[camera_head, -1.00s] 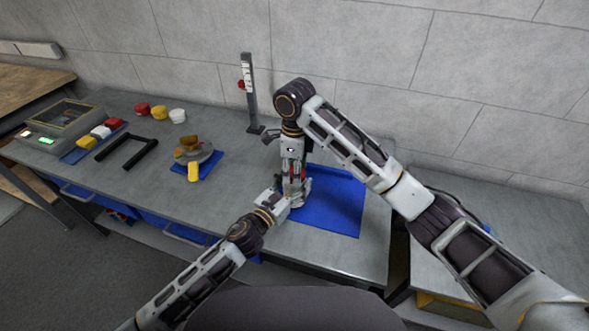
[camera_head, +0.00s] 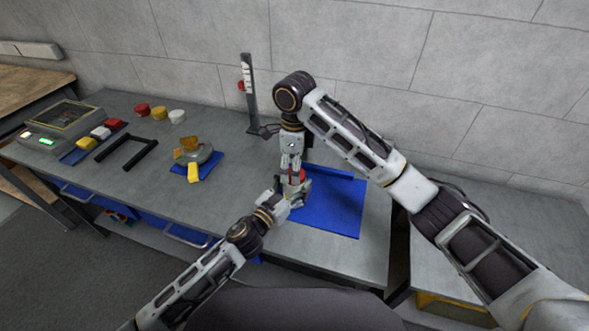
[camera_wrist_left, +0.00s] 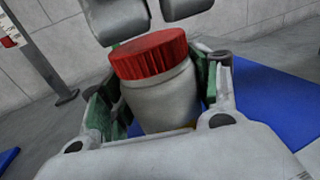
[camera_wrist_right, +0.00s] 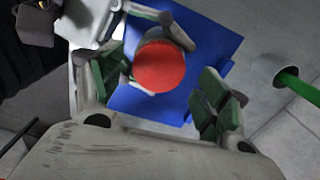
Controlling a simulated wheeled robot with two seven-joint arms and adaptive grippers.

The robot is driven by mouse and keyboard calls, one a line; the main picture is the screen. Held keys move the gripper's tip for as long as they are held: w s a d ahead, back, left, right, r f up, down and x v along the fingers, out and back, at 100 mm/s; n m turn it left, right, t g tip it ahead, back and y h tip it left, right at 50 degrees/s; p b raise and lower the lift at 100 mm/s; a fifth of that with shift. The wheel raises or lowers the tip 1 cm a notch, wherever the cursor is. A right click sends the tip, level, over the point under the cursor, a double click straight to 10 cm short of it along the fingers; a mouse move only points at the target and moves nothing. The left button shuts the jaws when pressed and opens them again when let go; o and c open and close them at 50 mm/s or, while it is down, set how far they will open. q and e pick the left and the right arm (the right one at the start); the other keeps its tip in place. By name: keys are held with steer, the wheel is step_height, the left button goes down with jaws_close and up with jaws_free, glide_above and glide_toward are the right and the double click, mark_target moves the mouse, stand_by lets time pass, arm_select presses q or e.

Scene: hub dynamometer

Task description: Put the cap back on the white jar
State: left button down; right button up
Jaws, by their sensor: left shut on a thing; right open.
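The white jar (camera_wrist_left: 163,100) stands upright between the fingers of my left gripper (camera_wrist_left: 160,92), which is shut around its body. The red cap (camera_wrist_left: 150,54) sits on top of the jar and looks flush with it; how tight it is cannot be told. The cap shows from above in the right wrist view (camera_wrist_right: 160,67) and in the head view (camera_head: 297,175). My right gripper (camera_wrist_right: 163,90) is open and empty just above the cap, pointing down, its fingers apart from it. In the head view, the left gripper partly hides the jar.
A blue mat (camera_head: 335,210) lies beneath the grippers on the grey bench. A dark upright stand (camera_head: 249,95) is behind. To the left are a round item with yellow parts (camera_head: 195,155), a black frame (camera_head: 127,152) and a device with a green display (camera_head: 62,125).

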steer(key=shift+r, duration=1.4)
steer(key=shift+r, duration=0.1)
steer(key=shift+c, duration=0.4)
